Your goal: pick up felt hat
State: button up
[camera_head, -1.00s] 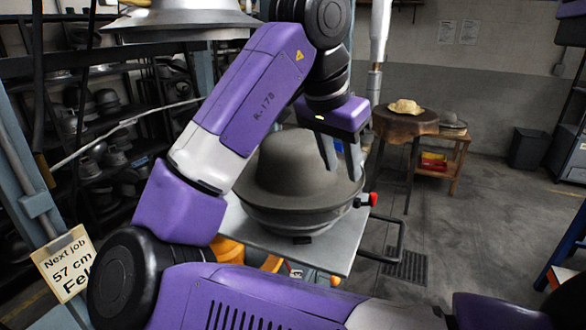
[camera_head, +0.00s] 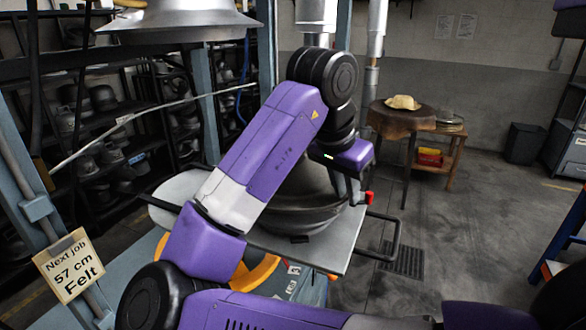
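The felt hat (camera_head: 312,180), a dark grey rounded shape, sits on the round block on the press's metal plate (camera_head: 335,256). My arm hides its left part and much of its crown. My gripper (camera_head: 350,194) is at the right side of the hat, fingers pointing down by the brim. The fingers look close together. I cannot tell whether the brim is between them or whether they touch it. A small green light shows on the gripper body.
A metal dome (camera_head: 180,18) hangs above at upper left. A red knob (camera_head: 369,197) and a black handle bar (camera_head: 396,238) are at the plate's right. A yellowish hat (camera_head: 403,102) lies on a round covered table (camera_head: 392,121). The floor at right is mostly clear.

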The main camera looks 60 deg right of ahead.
grip_shut()
jog(key=shift+r, duration=0.1)
dwell(1.2)
